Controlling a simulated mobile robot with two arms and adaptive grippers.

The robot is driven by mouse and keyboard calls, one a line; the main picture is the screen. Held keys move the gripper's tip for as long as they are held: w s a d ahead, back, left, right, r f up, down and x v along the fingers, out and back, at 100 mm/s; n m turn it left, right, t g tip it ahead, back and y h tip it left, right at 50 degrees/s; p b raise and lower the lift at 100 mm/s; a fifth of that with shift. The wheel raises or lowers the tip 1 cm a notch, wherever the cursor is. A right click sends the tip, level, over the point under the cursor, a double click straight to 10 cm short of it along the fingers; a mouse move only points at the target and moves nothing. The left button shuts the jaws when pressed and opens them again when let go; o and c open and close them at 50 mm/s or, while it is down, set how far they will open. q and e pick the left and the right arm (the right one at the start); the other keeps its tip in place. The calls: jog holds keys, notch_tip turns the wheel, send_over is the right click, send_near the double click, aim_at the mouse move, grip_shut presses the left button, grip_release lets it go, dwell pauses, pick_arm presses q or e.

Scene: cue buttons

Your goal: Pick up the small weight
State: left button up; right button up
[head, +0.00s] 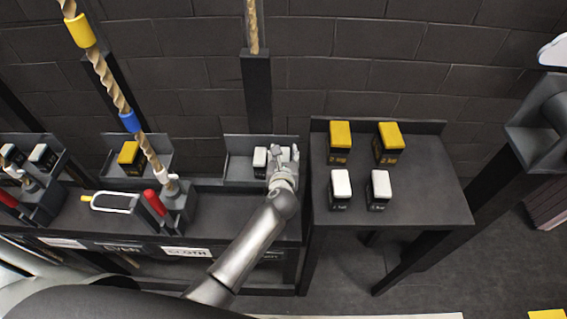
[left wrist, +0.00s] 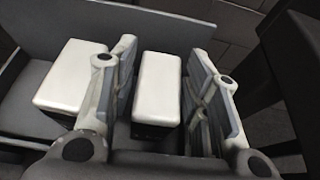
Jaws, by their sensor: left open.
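Two small weights with white tops and dark bodies stand in a grey tray on the counter. In the left wrist view, one white-topped weight (left wrist: 158,85) is between the fingers of my left gripper (left wrist: 162,65), with a gap on its right side. The other white-topped weight (left wrist: 72,78) is outside the left finger. In the head view, my left gripper (head: 283,158) is over the tray (head: 238,145), partly covering the right weight; the left weight (head: 260,157) shows beside it. The gripper is open. My right gripper is not seen.
A side table (head: 420,210) to the right holds two yellow-topped weights (head: 341,134) and two white-topped ones (head: 340,183). Left along the counter are a yellow-topped weight (head: 130,153), a red-handled tool (head: 155,203) and a hanging rope (head: 108,80). A dark post (head: 257,95) rises behind the tray.

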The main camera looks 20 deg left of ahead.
pick_arm(q)
grip_shut()
jog(key=shift+w+r, duration=0.1)
jog(key=shift+r, duration=0.1)
